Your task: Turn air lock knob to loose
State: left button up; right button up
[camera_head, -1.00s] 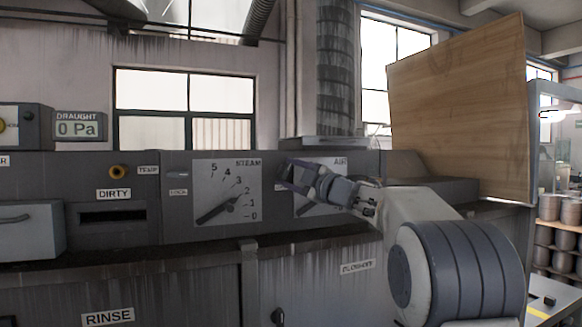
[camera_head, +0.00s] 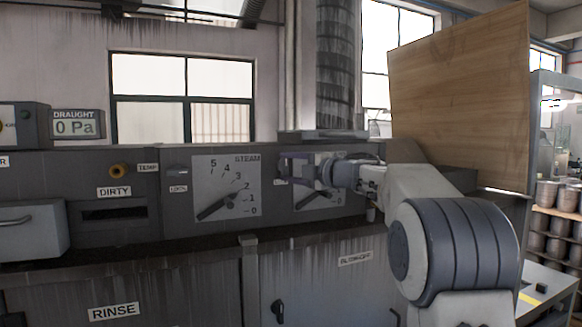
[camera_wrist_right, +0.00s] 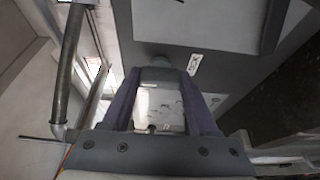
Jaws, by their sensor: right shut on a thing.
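The air dial panel (camera_head: 307,204) is on the dark grey machine front, with a white face and a dark pointer, partly covered by my right gripper. My right gripper (camera_head: 288,168) reaches in from the right and its fingertips are at the panel's left edge, where the air lock knob sits. In the right wrist view the grey air lock knob (camera_wrist_right: 162,62) shows at the fingertips, beside a LOCK label (camera_wrist_right: 194,64). The gripper is shut on the knob. The knob's exact angle is hidden. My left gripper is not in view.
The steam dial (camera_head: 228,190) is to the left, with its own lock knob (camera_head: 178,173). A dark ledge (camera_head: 200,243) runs below the dials. A wooden board (camera_head: 460,105) stands at right, and pots (camera_head: 545,195) sit on a shelf beyond it.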

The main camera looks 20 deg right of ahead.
jog(key=shift+f, duration=0.1)
jog(key=o, duration=1.4)
jog(key=shift+a, duration=0.1)
jog(key=b+v, duration=0.5)
jog(key=v, duration=0.5)
jog(key=shift+s, duration=0.25)
